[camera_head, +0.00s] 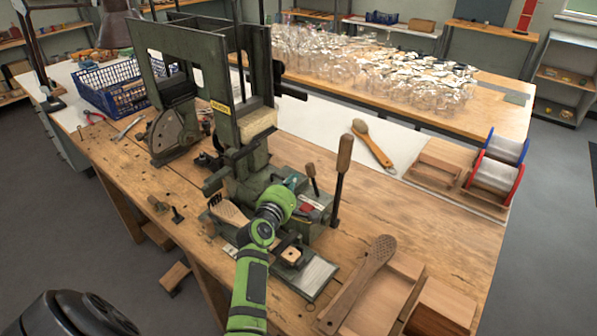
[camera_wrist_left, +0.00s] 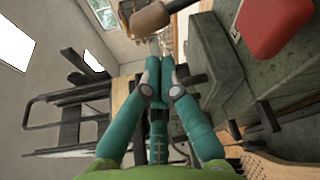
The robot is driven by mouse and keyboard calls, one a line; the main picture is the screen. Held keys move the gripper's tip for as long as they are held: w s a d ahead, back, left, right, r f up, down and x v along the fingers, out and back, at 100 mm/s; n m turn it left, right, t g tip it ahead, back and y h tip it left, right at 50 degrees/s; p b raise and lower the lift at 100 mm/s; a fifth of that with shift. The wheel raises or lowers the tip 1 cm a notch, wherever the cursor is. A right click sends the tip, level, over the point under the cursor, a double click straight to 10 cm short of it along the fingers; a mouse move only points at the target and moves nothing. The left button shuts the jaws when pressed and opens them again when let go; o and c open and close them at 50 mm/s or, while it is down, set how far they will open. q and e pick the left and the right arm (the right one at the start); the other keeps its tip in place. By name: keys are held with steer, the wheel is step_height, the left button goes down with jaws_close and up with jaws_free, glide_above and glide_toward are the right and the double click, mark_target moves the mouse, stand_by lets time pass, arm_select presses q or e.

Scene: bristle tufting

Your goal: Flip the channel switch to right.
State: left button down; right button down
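My left gripper (camera_head: 290,184) reaches over the green machine (camera_head: 243,165) on the wooden bench, its arm coming from the bottom of the head view. In the left wrist view the teal fingers (camera_wrist_left: 163,75) converge with their tips close together, and nothing is seen between them. A short wooden-handled lever (camera_head: 311,178) stands just right of the gripper; a taller lever (camera_head: 342,168) stands further right. I cannot tell which is the channel switch. A wooden knob (camera_wrist_left: 150,19) shows beyond the fingertips, apart from them as far as I can see. A red part (camera_wrist_left: 273,27) is at the right.
A wooden brush body (camera_head: 362,282) lies at the front right by wooden blocks. Another brush (camera_head: 373,146) and red and blue spools (camera_head: 496,173) are behind. A blue crate (camera_head: 118,88) stands at the left. The right middle of the bench is clear.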

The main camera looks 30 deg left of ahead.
mark_target(313, 179)
arm_select(q)
steer(key=x, duration=0.4)
steer(key=shift+w+a, duration=0.15)
steer(key=shift+w, duration=0.2)
steer(key=shift+w+f, duration=0.1)
